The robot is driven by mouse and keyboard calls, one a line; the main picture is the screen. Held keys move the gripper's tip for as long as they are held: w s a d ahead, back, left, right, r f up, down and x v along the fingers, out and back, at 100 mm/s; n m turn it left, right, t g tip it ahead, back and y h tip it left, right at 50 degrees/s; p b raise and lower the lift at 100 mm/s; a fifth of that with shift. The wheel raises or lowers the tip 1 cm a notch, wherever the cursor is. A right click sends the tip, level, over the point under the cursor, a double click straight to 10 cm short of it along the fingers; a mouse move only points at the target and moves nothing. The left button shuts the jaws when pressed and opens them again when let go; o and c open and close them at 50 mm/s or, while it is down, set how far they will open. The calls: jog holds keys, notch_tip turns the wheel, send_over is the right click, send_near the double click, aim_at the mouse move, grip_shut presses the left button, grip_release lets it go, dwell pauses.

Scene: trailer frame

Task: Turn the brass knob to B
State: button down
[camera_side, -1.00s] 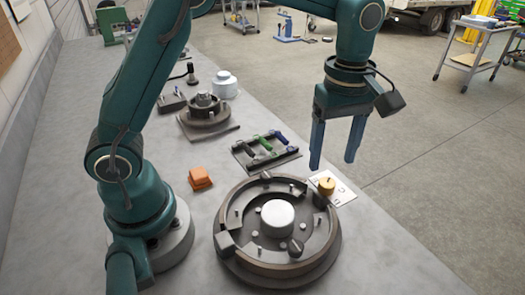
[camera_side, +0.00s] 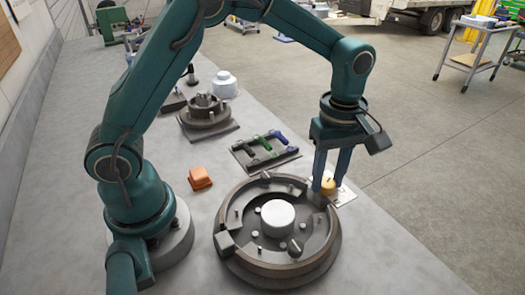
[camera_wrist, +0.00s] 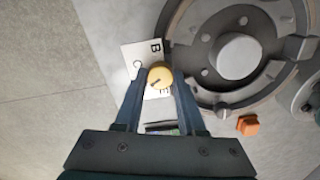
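The brass knob (camera_side: 328,184) stands on a white lettered plate (camera_side: 345,195) at the right of the large round fixture. In the wrist view the knob (camera_wrist: 160,74) has a dark mark pointing to the lower left, away from the letter B. B is at the top of the plate (camera_wrist: 131,50), C at its left, and E lies below the knob. My gripper (camera_wrist: 160,80) is down at the knob, one finger on each side. The fingers look apart; I cannot tell whether they touch it. The left finger hides part of the plate in the wrist view.
A large round metal fixture (camera_side: 231,256) with a white hub (camera_side: 277,217) stands close beside the knob. The bench front right is bare.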

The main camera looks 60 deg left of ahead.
jog(key=shift+m, duration=0.3)
jog(key=m, duration=1.1)
jog(key=shift+m, duration=0.3)
jog(key=m, duration=0.6)
jog(key=shift+w, duration=0.1)
jog(key=m, duration=0.5)
jog(key=shift+d, duration=0.1)
jog(key=shift+m, duration=0.4)
jog(key=shift+c, duration=2.4)
grip_release()
